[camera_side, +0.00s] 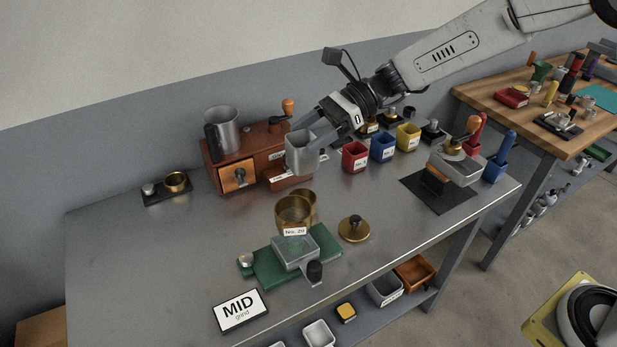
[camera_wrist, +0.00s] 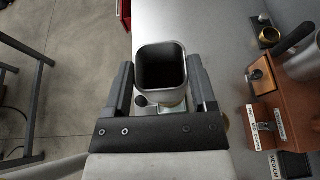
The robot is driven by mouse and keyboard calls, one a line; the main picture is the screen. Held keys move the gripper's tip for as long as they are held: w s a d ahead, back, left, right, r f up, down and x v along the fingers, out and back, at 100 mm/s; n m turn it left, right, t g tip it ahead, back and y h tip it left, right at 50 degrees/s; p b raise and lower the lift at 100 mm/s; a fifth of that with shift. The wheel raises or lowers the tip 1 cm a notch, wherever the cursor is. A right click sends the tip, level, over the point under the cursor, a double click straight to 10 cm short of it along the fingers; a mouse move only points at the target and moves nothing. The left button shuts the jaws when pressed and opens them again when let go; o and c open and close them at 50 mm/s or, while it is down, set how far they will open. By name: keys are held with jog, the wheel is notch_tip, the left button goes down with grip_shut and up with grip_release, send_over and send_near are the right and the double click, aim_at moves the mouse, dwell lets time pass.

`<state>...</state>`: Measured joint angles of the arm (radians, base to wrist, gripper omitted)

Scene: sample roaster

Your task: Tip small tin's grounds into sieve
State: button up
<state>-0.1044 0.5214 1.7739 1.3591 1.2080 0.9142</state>
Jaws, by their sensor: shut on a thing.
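My gripper (camera_side: 304,138) is shut on a small grey square tin (camera_side: 301,157), held upright above the bench in front of the wooden grinder. In the wrist view the tin (camera_wrist: 161,52) sits between both fingers of my gripper (camera_wrist: 161,82), its mouth open. Its inside is dark, and I cannot make out the grounds. The brass round sieve (camera_side: 292,215), with a No. 20 label at its front, stands lower and nearer the camera, behind a green scale. The tin is apart from it. In the wrist view the sieve is mostly hidden behind the tin.
The green scale (camera_side: 262,272) bears a clear square tray (camera_side: 296,256). A brass lid (camera_side: 354,230) lies right of the sieve. The wooden grinder (camera_side: 213,176) carries a metal cup (camera_side: 222,131). Red (camera_side: 355,158), blue (camera_side: 383,149) and yellow (camera_side: 408,138) tins stand right. The bench's left is mostly clear.

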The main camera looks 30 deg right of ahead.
aim_at(302, 167)
jog(key=shift+f, duration=1.15)
jog(key=shift+f, duration=0.15)
jog(key=shift+a+f+h, duration=0.2)
jog(key=shift+f+h, duration=0.7)
jog(key=shift+h, duration=0.4)
jog(key=shift+a+f+h, duration=0.2)
jog(key=shift+f+h, duration=0.7)
jog(key=shift+h, duration=0.4)
jog(key=shift+a+f+h, duration=0.1)
jog(key=shift+a+h, duration=0.2)
jog(key=shift+h, duration=0.85)
jog(key=shift+a+f+h, duration=0.1)
jog(key=shift+a+h, duration=0.15)
jog(key=shift+h, duration=0.9)
jog(key=a+f+h, duration=0.1)
jog(key=h, duration=0.2)
jog(key=a+f+h, duration=0.1)
jog(key=h, duration=0.2)
jog(key=a+f+h, duration=0.1)
jog(key=h, duration=0.2)
jog(key=shift+w+f+g, duration=0.1)
jog(key=shift+f+g, duration=0.2)
jog(key=shift+f, duration=0.05)
jog(key=shift+a+f+h, duration=0.15)
jog(key=shift+a+h, duration=0.15)
jog(key=shift+h, duration=0.8)
jog(key=shift+a+f+h, duration=0.1)
jog(key=shift+a+h, duration=0.2)
jog(key=shift+h, duration=0.8)
